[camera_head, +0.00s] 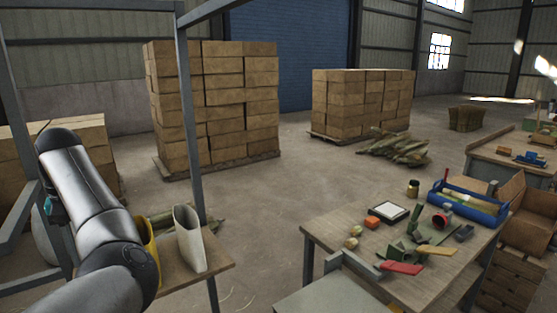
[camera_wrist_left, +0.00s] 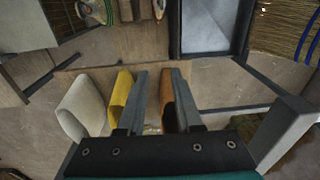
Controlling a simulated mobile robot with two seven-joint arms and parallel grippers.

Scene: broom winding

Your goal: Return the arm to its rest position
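My left arm (camera_head: 85,195) comes in from the left in the head view and is bent, with its forearm raised beside a grey metal frame post. Its gripper cannot be made out there. In the left wrist view my left gripper (camera_wrist_left: 159,76) has its two dark fingers apart, with no held thing visible between them. A brown holder (camera_wrist_left: 167,92) shows behind the gap, partly hidden by the right finger. My right gripper is in neither view.
A cream holder (camera_head: 189,238) and a yellow holder (camera_head: 148,242) stand on a small wooden table (camera_head: 215,257) close to my left arm. The grey frame post (camera_head: 188,120) rises beside them. A cluttered workbench (camera_head: 335,233) stands at right. Open floor lies beyond.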

